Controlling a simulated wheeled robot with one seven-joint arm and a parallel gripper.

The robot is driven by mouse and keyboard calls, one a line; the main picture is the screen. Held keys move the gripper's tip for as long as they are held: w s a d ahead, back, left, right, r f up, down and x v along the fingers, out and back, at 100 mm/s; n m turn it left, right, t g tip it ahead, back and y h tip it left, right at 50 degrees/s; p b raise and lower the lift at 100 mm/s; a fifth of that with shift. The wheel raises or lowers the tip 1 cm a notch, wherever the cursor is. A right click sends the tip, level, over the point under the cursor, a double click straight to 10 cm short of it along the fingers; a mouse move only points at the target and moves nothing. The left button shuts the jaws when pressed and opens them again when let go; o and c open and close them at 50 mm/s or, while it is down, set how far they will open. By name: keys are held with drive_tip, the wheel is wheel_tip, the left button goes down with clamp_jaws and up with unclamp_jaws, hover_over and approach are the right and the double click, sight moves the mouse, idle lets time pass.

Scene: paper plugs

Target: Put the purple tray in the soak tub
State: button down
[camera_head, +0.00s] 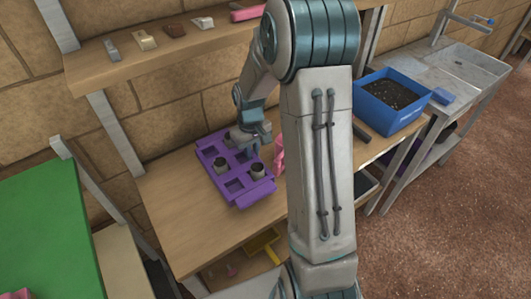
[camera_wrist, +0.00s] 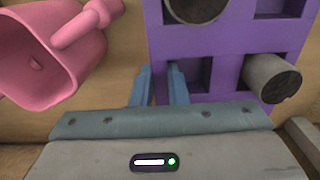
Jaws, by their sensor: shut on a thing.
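The purple tray (camera_head: 256,194) is on the wooden bench in the head view, with several square cells. Two grey paper plugs with dark tops (camera_head: 221,165) (camera_head: 257,170) stand in its cells. My gripper (camera_head: 262,148) is at the tray's far right edge. In the wrist view my gripper (camera_wrist: 159,85) has its fingers on either side of the tray's edge wall, shut on it; the tray (camera_wrist: 215,42) and two plugs (camera_wrist: 272,78) show beyond. I cannot tell whether the tray is lifted. No soak tub is clearly identifiable; a grey sink basin (camera_head: 467,66) is at the right.
A pink watering can (camera_head: 279,155) stands close right of the tray, also in the wrist view (camera_wrist: 50,55). A blue box of dark soil (camera_head: 390,118) sits on the bench's right. A shelf (camera_head: 150,62) with small blocks hangs above. Bench in front is clear.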

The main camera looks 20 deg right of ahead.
drive_tip(key=shift+f, duration=3.15)
drive_tip(key=shift+f, duration=0.2)
drive_tip(key=c, duration=1.4)
unclamp_jaws()
drive_tip(key=shift+c, duration=0.2)
drive_tip(key=shift+r, duration=0.15)
